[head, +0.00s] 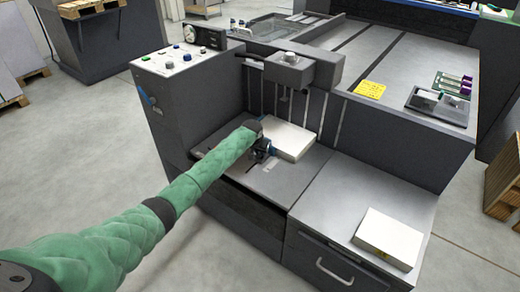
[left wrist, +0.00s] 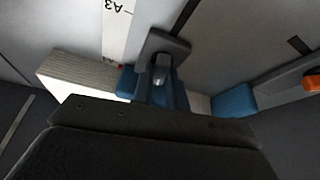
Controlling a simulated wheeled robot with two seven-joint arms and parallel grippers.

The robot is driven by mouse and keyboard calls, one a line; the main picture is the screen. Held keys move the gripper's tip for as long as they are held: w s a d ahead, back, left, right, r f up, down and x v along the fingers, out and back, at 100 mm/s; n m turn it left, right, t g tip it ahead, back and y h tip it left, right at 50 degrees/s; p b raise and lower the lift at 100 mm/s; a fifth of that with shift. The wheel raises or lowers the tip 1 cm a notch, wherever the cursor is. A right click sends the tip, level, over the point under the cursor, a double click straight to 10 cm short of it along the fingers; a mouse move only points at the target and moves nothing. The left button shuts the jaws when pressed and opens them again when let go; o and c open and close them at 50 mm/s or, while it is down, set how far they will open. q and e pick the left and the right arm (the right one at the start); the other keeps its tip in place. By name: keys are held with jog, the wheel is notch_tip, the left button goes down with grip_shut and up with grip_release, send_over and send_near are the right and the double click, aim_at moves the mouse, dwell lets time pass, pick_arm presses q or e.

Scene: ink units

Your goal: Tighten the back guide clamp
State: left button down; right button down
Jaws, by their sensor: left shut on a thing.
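My left gripper (head: 262,150) reaches down over the feed table (head: 285,180), at the near left edge of a white paper stack (head: 291,140). It is shut on a small dark clamp part (left wrist: 163,62) at a blue guide (left wrist: 127,80). The wrist view shows this close up, with the paper stack (left wrist: 75,75) beside it. My gripper hides much of the guide in the head view, so I cannot tell how tight the clamp is. Another blue block (left wrist: 234,100) sits to the right in the wrist view. My right gripper is not in view.
A dark feeder head (head: 290,70) overhangs the stack. A control panel (head: 180,60) with buttons stands to the left. A second white stack (head: 389,236) lies on the cabinet (head: 330,212) at right. An orange part (left wrist: 312,82) and an A3 scale (left wrist: 116,25) show in the wrist view.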

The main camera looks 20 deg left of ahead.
pick_arm(q)
jog(key=shift+a+m+h, duration=0.1)
jog(key=shift+m+h, duration=0.3)
jog(key=shift+m, duration=0.6)
jog(key=shift+m+p, duration=0.3)
jog(key=shift+m, duration=0.2)
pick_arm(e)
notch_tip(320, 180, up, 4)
pick_arm(q)
jog(key=shift+m+h, duration=0.3)
jog(key=shift+m, duration=0.1)
jog(key=shift+m+g, duration=0.3)
jog(key=shift+m, duration=0.1)
jog(key=m+g+h+b, duration=0.1)
jog(key=m, duration=0.2)
jog(key=m+h+b, duration=0.1)
jog(key=m+b, duration=0.1)
jog(key=m, duration=0.1)
jog(key=shift+w+a+g, duration=0.15)
jog(key=shift+g, duration=0.25)
jog(key=shift+m+b, duration=0.35)
jog(key=shift+m, duration=0.15)
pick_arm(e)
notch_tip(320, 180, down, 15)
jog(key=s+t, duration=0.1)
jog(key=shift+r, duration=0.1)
